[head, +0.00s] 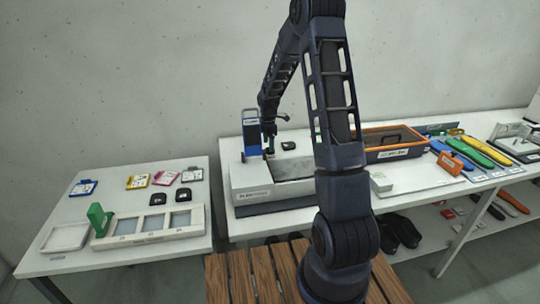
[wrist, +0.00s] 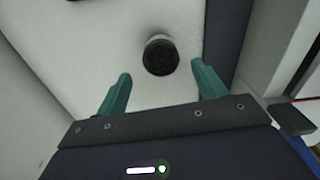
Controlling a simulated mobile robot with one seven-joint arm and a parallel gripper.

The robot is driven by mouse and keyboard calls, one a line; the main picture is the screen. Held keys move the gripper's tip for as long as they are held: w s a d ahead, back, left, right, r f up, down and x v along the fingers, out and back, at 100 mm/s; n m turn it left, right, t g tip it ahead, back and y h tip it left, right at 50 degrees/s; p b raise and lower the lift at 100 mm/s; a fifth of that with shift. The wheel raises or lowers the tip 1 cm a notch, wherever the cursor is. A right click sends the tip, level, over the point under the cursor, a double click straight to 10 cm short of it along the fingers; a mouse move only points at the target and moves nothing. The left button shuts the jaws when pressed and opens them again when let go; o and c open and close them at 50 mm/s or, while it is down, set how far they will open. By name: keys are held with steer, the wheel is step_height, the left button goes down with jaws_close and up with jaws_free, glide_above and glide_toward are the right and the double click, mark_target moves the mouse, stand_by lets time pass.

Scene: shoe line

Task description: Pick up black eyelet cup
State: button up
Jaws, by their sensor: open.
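The black eyelet cup (wrist: 161,56) is a short dark cylinder with a round top, standing on a pale surface in the wrist view. My gripper (wrist: 161,71) is open, with one teal finger at each side of the cup's near edge. I see clear gaps between the cup and both fingers. In the head view my gripper (head: 269,144) points down over the white machine (head: 252,190) on the right table. I cannot make out the cup for sure in the head view.
A blue rack (head: 251,130) stands close beside my gripper. A small black item (head: 288,145) lies just behind. To the right is an orange-rimmed crate (head: 393,139). The left table holds a white compartment tray (head: 150,237), a green block (head: 98,219) and several cards.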

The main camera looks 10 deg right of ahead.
mark_target(270, 154)
steer(key=f, duration=0.4)
steer(key=shift+s+d+f, duration=0.1)
steer(key=shift+d+f, duration=0.25)
steer(key=shift+f, duration=0.05)
steer(key=c, duration=1.1)
